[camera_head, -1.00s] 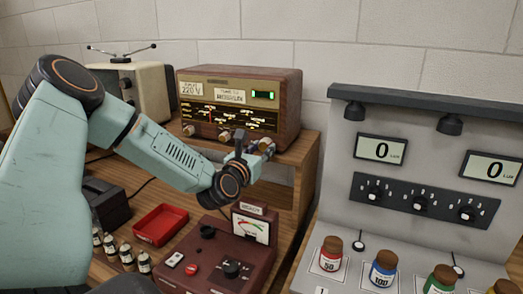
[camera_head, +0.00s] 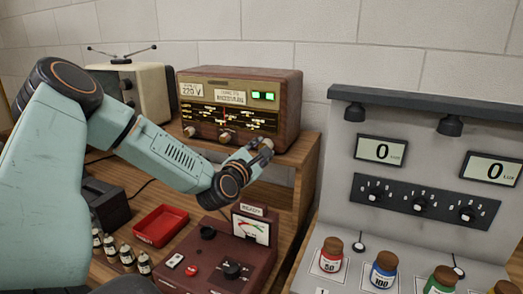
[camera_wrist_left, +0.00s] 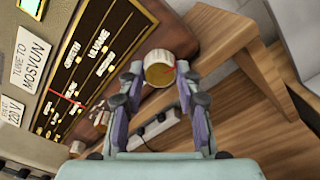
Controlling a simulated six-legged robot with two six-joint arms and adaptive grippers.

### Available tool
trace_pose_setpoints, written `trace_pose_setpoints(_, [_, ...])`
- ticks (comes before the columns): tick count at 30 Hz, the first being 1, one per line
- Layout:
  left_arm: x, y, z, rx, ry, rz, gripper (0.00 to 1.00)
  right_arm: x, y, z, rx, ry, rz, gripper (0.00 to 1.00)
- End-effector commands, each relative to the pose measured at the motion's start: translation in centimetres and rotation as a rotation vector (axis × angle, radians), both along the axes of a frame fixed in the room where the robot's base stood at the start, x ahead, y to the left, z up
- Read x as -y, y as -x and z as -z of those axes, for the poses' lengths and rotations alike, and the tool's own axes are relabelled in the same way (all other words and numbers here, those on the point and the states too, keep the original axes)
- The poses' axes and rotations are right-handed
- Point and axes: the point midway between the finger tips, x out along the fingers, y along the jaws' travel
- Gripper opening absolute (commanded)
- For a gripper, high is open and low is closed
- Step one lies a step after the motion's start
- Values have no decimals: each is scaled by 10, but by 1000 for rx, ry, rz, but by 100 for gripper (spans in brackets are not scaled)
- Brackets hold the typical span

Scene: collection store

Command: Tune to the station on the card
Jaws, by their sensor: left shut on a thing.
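The wooden radio (camera_head: 285,105) stands on the shelf, its dark dial (camera_head: 245,124) lit with yellow station names. A red needle (camera_head: 225,114) stands near the middle of the dial. The card (camera_head: 231,97) above the dial starts "TUNE TO"; in the wrist view the card (camera_wrist_left: 28,62) seems to read MOSVUN, last letters unsure. A green indicator (camera_head: 263,96) glows at the dial's upper right. My left gripper (camera_head: 262,150) is shut on the radio's right knob, mostly hidden there; the pale knob (camera_wrist_left: 158,70) shows between the fingers (camera_wrist_left: 158,92) in the wrist view. My right gripper is not in view.
A "220 V" card (camera_head: 191,89) sits beside the station card. Below the arm are a red tray (camera_head: 161,226), a maroon meter box (camera_head: 218,272) and several small bottles (camera_head: 127,256). A grey panel (camera_head: 340,185) with displays and jars stands right.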

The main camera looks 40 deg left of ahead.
Motion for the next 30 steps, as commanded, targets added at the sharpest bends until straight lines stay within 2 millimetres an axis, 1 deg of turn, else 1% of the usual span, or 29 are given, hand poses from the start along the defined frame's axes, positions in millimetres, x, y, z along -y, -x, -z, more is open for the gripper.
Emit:
trace_pose_setpoints(17, [0, 0, -2, -169, -525, 1, 2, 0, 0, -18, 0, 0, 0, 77])
trace_pose_setpoints(30, [0, 0, -3, -295, -922, 1, 2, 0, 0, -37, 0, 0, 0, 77])
